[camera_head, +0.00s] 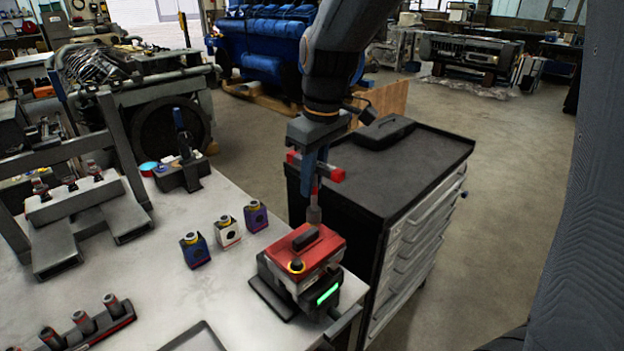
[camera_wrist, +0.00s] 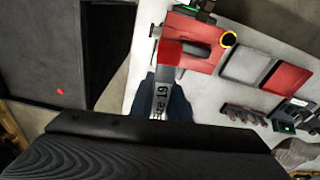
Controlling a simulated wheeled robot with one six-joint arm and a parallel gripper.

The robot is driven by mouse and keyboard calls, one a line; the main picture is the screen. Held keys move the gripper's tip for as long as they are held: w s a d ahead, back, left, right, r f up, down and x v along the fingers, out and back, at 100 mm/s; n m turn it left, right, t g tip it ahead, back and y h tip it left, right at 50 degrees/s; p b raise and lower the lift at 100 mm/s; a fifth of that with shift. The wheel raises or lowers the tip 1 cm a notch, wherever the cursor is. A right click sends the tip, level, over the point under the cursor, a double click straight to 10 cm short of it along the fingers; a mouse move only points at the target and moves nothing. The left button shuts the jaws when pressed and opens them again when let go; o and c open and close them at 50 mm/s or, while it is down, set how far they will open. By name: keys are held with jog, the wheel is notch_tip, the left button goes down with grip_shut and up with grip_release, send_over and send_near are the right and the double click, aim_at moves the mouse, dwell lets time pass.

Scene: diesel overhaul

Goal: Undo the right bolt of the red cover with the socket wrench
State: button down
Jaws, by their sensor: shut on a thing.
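The red cover (camera_head: 318,257) sits on a dark unit with a green display at the table's right corner. A yellow-ringed bolt (camera_head: 296,266) shows on its near end; the ring also shows in the wrist view (camera_wrist: 228,39). My gripper (camera_head: 313,175) is shut on the socket wrench (camera_head: 314,212), which has red handle ends and hangs roughly upright. Its socket end is at the cover's far side, and I cannot tell whether it touches. No second bolt is visible there. In the wrist view the wrench (camera_wrist: 160,100) carries a size 19 label.
Blue, white and purple blocks (camera_head: 228,232) stand on the table left of the cover. A black-topped drawer cabinet (camera_head: 425,150) with a dark case (camera_head: 385,132) stands close behind and right. A rack of sockets (camera_head: 85,323) lies at the front left.

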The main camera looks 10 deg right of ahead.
jog(key=n+g, duration=0.1)
jog(key=n, duration=0.5)
jog(key=shift+s+d+n, duration=0.1)
jog(key=shift+n, duration=0.2)
jog(key=n, duration=0.3)
jog(key=shift+n, duration=0.3)
jog(key=n, duration=0.3)
jog(key=shift+s+n+g, duration=0.15)
jog(key=shift+n+g, duration=0.25)
jog(key=n, duration=0.6)
jog(key=shift+r+g, duration=0.1)
jog(key=shift+g, duration=0.3)
jog(key=n+h, duration=0.1)
jog(key=n, duration=0.4)
jog(key=shift+s+n, duration=0.1)
jog(key=shift+n, duration=0.3)
jog(key=shift+r, duration=0.1)
